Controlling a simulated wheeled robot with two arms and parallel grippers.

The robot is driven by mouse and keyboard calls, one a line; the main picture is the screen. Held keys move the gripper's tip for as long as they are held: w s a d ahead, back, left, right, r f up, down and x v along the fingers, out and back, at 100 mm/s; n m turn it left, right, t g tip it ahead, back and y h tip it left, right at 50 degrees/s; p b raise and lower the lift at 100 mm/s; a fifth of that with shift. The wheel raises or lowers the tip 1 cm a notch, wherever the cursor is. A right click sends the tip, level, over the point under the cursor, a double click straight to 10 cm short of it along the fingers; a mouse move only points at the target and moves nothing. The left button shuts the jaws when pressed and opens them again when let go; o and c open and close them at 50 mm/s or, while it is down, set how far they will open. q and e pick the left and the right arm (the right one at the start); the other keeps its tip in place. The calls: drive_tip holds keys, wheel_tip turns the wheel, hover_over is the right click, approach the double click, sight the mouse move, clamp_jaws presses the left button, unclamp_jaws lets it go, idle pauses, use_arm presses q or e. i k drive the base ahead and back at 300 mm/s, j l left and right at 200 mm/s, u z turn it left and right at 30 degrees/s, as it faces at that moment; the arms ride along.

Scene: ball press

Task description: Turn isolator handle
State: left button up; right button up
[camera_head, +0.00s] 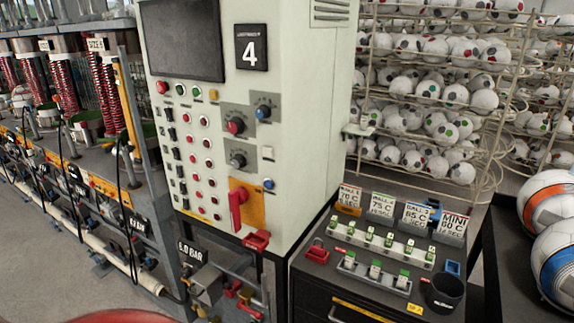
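The isolator handle (237,208) is a red lever on a yellow plate (253,196), low on the front of the grey control cabinet (285,130). It points roughly up and down. A red piece (256,240) is just below the plate, at the cabinet's bottom edge. Neither of my grippers is in the head view, so nothing is seen touching the handle.
The cabinet carries knobs and rows of buttons. Below it are pipes and a valve (205,284). On the right, a dark drawer unit (310,287) holds small green-topped items, cards and a black cup (444,292). Presses line the left; ball racks stand behind.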

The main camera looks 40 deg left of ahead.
sight(238, 196)
drive_tip(key=u, duration=1.7)
drive_tip(key=i+j, duration=0.15)
drive_tip(key=j, duration=0.25)
drive_tip(key=i+j+z, duration=0.1)
drive_tip(key=j, duration=0.25)
drive_tip(key=i+j, duration=0.25)
drive_tip(key=j, duration=0.15)
